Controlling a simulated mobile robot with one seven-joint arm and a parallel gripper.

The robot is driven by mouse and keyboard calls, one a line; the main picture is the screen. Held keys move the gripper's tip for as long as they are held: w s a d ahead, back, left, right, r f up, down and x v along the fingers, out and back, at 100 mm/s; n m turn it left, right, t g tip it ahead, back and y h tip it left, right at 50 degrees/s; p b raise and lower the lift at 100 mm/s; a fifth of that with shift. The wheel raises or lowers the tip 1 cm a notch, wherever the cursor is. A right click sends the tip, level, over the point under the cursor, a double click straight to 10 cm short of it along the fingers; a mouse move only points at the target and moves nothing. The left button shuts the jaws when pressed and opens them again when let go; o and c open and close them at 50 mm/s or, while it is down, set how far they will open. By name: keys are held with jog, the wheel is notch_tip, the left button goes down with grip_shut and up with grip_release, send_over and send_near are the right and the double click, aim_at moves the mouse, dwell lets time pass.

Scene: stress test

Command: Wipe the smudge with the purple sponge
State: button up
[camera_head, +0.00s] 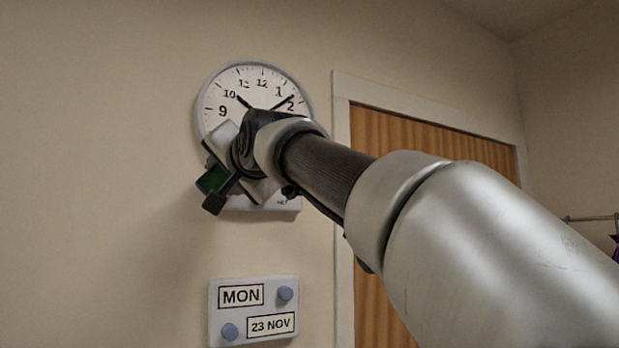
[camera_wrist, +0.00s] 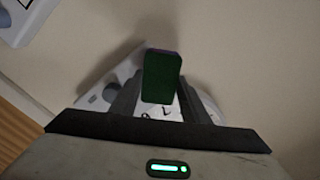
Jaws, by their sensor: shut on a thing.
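My gripper (camera_head: 214,186) is raised in front of the lower left part of a round wall clock (camera_head: 262,84). I cannot make out a smudge in either view. My arm and gripper hide the clock's lower part.
A calendar panel (camera_head: 254,312) reading MON, 23 NOV is on the wall below the clock. A wooden door (camera_head: 440,130) in a pale frame (camera_head: 341,200) stands to the right. A purple thing (camera_head: 615,243) shows at the right edge. Bare wall lies left of the clock.

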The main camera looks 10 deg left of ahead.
jog(key=shift+s+a+f, duration=0.1)
jog(key=shift+a+f, duration=0.05)
jog(key=shift+a, duration=0.05)
jog(key=shift+s+d+f+b, duration=0.2)
jog(key=shift+s+b, duration=0.3)
jog(key=shift+b, duration=0.1)
jog(key=shift+r+b+v, duration=0.15)
jog(key=shift+b+v, duration=0.4)
jog(key=shift+v, duration=0.65)
jog(key=shift+r+b+v, duration=0.1)
jog(key=shift+b+v, duration=0.4)
jog(key=shift+v, duration=0.65)
jog(key=shift+w+d, duration=0.15)
jog(key=shift+d, duration=0.05)
jog(key=shift+b+v, duration=0.65)
jog(key=shift+v, duration=0.85)
